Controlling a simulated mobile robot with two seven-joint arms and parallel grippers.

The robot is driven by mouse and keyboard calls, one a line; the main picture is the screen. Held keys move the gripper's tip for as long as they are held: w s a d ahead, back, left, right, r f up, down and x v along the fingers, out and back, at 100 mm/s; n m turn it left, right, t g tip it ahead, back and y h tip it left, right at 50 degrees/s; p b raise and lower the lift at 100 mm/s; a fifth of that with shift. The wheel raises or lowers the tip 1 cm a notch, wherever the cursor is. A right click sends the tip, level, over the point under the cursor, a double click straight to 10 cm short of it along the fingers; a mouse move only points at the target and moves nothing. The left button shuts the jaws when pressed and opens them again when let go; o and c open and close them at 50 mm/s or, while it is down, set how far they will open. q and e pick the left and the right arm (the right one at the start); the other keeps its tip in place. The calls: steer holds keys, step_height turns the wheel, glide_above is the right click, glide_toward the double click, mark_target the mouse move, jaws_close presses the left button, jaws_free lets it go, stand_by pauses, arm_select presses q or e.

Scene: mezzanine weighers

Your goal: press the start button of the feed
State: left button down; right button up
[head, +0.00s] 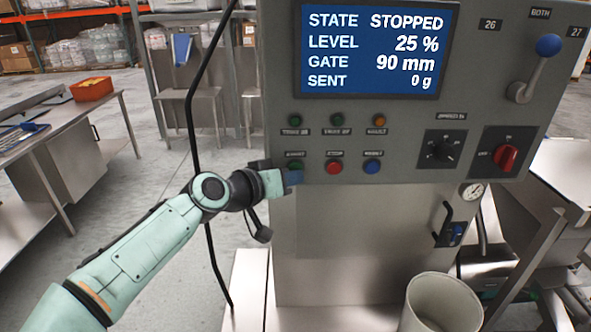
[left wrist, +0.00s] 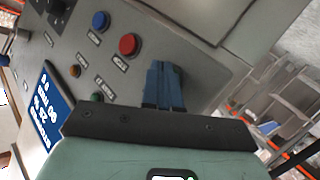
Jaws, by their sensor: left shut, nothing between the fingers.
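The grey control panel (head: 420,120) carries a lower row of buttons. The green start button (head: 295,164) is at its left end, partly covered by my left gripper (head: 294,177). The red stop button (head: 334,167) and a blue button (head: 372,167) sit to its right. My left gripper is shut and empty, with its blue fingertips at the start button; I cannot tell whether they touch it. In the left wrist view the shut fingers (left wrist: 163,86) point at the panel beside the red button (left wrist: 128,44), and the start button is hidden. My right gripper is not in view.
The screen (head: 373,45) reads STOPPED, level 25 %, gate 90 mm, sent 0 g. A red rotary switch (head: 505,157) and a blue-knobbed lever (head: 535,68) are on the panel's right. A black cable (head: 190,115) hangs by my arm. A pale bin (head: 440,305) stands below.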

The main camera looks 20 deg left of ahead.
arm_select(q)
steer(key=shift+w+a, duration=0.1)
steer(key=shift+w, duration=0.25)
stand_by(0.7)
steer(key=shift+s, duration=0.1)
steer(key=shift+s+d, duration=0.25)
steer(key=shift+s, duration=0.45)
steer(key=shift+s+b, duration=0.1)
steer(key=shift+b, duration=0.2)
steer(key=s, duration=0.2)
steer(key=s+d, duration=0.1)
steer(key=s, duration=0.1)
steer(key=shift+s+d+b, duration=0.2)
steer(key=shift+s+b, duration=0.1)
stand_by(0.4)
